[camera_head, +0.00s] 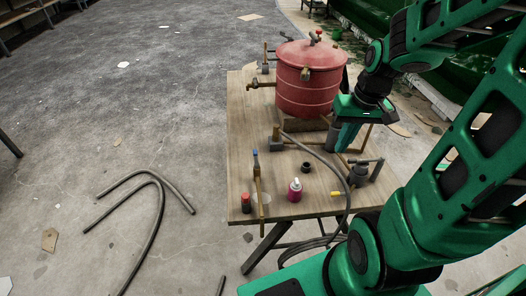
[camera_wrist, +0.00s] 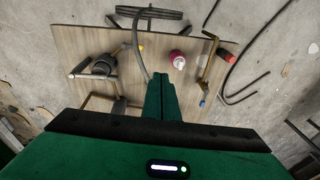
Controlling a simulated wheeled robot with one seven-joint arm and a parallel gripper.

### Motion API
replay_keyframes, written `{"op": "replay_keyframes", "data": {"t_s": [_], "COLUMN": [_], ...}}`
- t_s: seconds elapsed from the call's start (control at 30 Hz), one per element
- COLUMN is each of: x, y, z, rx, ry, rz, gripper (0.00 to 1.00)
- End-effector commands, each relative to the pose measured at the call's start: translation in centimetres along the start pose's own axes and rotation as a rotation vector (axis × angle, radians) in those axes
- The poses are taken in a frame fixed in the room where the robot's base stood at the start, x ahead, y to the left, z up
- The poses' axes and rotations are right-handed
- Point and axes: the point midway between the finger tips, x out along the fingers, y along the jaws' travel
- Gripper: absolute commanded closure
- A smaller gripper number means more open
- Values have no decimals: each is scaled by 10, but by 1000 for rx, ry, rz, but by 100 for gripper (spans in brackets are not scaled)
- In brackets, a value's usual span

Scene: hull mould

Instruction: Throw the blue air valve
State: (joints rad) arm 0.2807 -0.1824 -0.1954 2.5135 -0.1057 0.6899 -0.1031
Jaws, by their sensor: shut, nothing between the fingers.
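The blue air valve (camera_head: 255,153) is a small blue handle at the upper end of a brass pipe, toward the left edge of the wooden table. It also shows in the wrist view (camera_wrist: 202,103), right of my fingers. My gripper (camera_head: 343,140) points down over the right part of the table, beside the red pot and well apart from the valve. In the wrist view my gripper's green fingers (camera_wrist: 161,80) are together with nothing between them. The arm hides part of the table's right side.
The table (camera_head: 240,120) carries a red pot (camera_head: 310,85), a pink-and-white bottle (camera_head: 295,190), a red-capped bottle (camera_head: 246,203) and a grey hose (camera_head: 325,165). Brass fittings stand around the pot. Bent tubes (camera_head: 150,185) lie on the floor to the left.

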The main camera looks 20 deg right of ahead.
Motion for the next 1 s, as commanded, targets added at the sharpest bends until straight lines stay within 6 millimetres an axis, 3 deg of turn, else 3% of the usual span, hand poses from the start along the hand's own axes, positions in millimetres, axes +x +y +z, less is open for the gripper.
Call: {"op": "replay_keyframes", "data": {"t_s": [0.3,0.6,0.73,1.0], "x": [74,136,151,164], "y": [-41,-78,-88,-96], "z": [-76,-130,-144,-153], "rx": [-123,-146,-137,-130], "ry": [105,231,270,297], "rz": [-161,-331,-379,-408], "gripper": [100,100,100,100]}}
